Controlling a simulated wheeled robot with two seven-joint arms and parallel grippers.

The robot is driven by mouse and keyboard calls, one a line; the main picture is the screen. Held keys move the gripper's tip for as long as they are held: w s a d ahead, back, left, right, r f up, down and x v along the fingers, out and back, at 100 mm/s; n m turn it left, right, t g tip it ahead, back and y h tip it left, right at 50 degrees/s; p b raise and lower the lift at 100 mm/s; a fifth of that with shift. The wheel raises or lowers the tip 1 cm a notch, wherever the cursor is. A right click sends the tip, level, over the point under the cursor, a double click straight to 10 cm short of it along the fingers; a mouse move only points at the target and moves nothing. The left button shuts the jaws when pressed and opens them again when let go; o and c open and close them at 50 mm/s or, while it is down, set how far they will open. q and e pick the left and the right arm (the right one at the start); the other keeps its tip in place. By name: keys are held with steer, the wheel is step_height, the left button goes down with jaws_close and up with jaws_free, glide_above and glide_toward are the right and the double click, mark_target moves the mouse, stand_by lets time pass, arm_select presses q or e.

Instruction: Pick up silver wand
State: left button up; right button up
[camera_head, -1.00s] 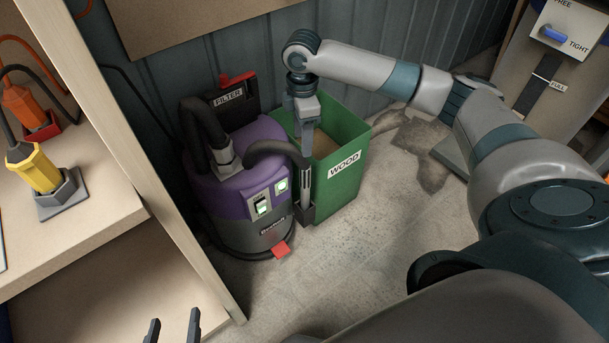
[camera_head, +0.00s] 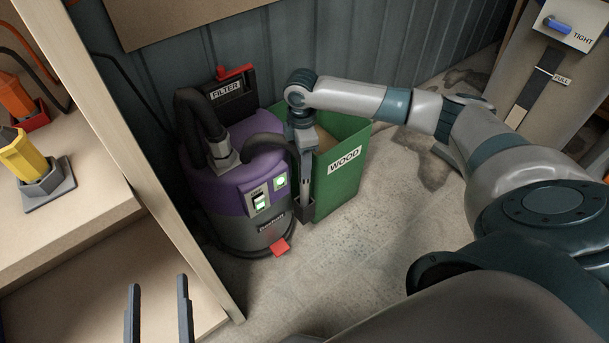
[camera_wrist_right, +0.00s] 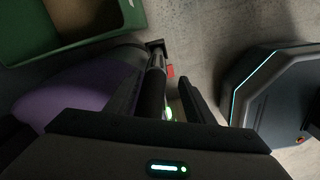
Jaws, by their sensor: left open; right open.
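The silver wand (camera_head: 306,172) stands nearly upright in a black holder (camera_head: 305,208) between the purple vacuum and the green bin. My right gripper (camera_head: 303,150) points down over its upper part. In the right wrist view the wand (camera_wrist_right: 157,63) runs between the open fingers of my right gripper (camera_wrist_right: 157,90), with its dark upper part nearest. Whether a finger touches it I cannot tell. In the head view the right fingertips are hard to make out. My left gripper (camera_head: 158,292) is open and empty at the bottom edge, away from the wand.
The vacuum (camera_head: 230,195) stands left of the wand, its black hose (camera_head: 265,143) arching close to it. The green bin marked WOOD (camera_head: 343,185) is just right. A wooden shelf (camera_head: 95,230) with a yellow tool (camera_head: 25,158) is at left. The floor in front is clear.

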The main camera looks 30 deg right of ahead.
mark_target(304, 183)
arm_select(q)
steer(key=shift+r, duration=0.25)
arm_select(e)
steer(key=shift+f, duration=0.2)
steer(key=shift+d+f, duration=0.1)
steer(key=shift+f, duration=0.35)
steer(key=f+b, duration=0.1)
steer(key=f, duration=0.2)
steer(key=shift+w+d+f+b, duration=0.2)
steer(key=shift+d+f+b, duration=0.15)
steer(key=shift+d+b, duration=0.05)
steer(key=shift+f, duration=0.3)
arm_select(q)
steer(key=s+r+t+h, duration=0.1)
steer(key=s+r+t, duration=0.2)
steer(key=r, duration=0.3)
steer(key=shift+t+h, duration=0.4)
steer(key=shift+t, duration=0.2)
steer(key=shift+s+d+r, duration=0.1)
arm_select(e)
steer(key=shift+c, duration=0.4)
steer(key=c, duration=1.1)
